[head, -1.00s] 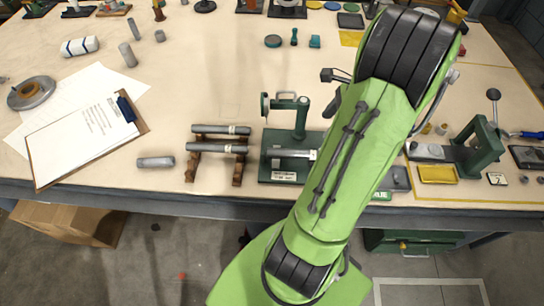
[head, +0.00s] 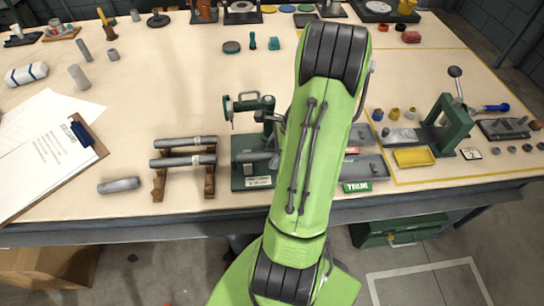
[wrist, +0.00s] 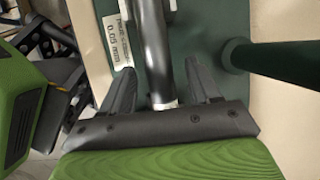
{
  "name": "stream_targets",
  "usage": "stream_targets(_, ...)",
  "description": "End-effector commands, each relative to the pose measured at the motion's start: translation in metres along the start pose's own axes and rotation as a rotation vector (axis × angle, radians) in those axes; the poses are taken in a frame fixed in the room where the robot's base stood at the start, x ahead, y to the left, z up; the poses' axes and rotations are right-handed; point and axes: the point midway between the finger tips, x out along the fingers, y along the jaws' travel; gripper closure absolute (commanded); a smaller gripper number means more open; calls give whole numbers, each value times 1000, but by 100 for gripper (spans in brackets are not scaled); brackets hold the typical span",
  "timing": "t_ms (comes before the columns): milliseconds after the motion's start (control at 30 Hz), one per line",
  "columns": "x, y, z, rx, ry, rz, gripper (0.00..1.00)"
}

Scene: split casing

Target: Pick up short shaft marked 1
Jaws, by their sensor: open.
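In the wrist view a dark metal shaft (wrist: 156,50) with a pale band runs between the two fingers of my gripper (wrist: 160,83). The fingers are open, one on each side of it, with a gap visible at both sides. A number on this shaft is not readable. Two longer shafts, an upper one (head: 178,142) and a lower one (head: 172,162), rest on a wooden rack (head: 158,184). My gripper is hidden in the head view.
A short grey cylinder (head: 118,185) lies left of the rack. A clipboard (head: 50,160) is further left. The green stand's post (wrist: 270,58) is close to my right finger.

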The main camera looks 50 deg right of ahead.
Motion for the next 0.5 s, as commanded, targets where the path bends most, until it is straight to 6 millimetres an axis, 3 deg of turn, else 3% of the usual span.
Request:
stream_targets(67, -1, 0, 0, 0, 0, 0, 39)
stream_targets(400, -2, 0, 0, 0, 0, -1, 89)
stream_targets(500, -2, 0, 0, 0, 0, -1, 100)
